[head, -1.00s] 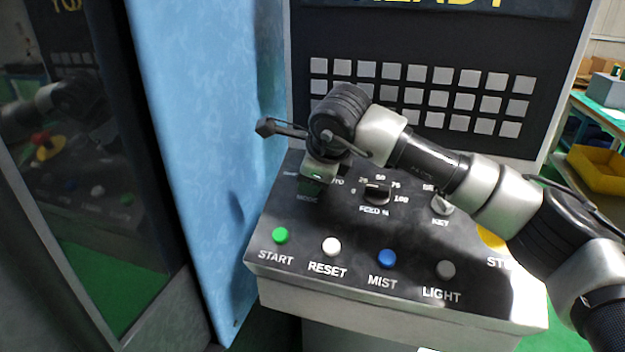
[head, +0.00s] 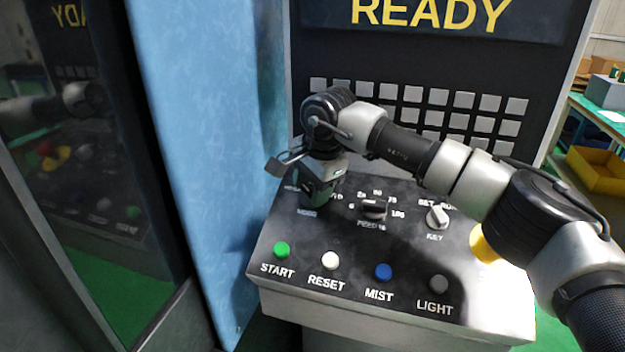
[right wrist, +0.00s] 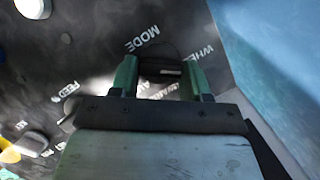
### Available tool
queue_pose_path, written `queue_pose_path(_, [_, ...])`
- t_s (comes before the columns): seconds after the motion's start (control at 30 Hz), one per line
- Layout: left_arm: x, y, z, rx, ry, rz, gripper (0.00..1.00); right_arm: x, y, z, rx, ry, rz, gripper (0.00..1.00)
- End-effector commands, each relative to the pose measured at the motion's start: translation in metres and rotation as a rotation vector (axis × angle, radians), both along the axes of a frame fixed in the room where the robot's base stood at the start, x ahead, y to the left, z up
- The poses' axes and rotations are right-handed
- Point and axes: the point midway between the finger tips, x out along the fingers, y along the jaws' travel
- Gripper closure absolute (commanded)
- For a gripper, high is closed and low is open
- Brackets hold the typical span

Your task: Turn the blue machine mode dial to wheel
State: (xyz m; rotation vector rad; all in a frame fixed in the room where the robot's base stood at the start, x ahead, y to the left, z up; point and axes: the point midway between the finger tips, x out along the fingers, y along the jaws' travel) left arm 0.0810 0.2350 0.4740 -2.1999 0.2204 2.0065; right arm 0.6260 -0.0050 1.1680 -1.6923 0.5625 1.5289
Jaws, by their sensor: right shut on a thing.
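The mode dial (right wrist: 161,70) is a dark knob on the black control panel of the blue machine. In the right wrist view it sits between the two green fingers of my right gripper (right wrist: 160,76), which is shut on it. The MODE and WHEEL labels show beside the fingers, and another label is partly covered. I cannot tell where the dial points. In the head view my right gripper (head: 319,190) reaches down at the panel's upper left and hides the dial. My left gripper is not in view.
The feed dial (head: 374,209) and key switch (head: 438,217) are to the right. A yellow stop control (head: 485,246) is partly behind my arm. Start (head: 282,250), reset (head: 331,260), mist (head: 383,272) and light (head: 438,284) buttons line the front. A blue machine wall (head: 195,130) stands close left.

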Motion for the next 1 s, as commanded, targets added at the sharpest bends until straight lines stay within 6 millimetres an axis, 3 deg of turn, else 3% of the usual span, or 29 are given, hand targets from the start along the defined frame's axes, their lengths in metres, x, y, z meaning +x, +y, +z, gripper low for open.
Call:
queue_pose_path(0.4, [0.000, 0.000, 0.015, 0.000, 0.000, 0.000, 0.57, 0.002, 0.002, 0.004, -0.085, 0.023, 0.194, 0.77])
queue_pose_path(1.0, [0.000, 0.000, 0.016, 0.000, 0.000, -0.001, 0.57, 0.002, 0.002, 0.002, -0.101, 0.027, 0.231, 0.77])
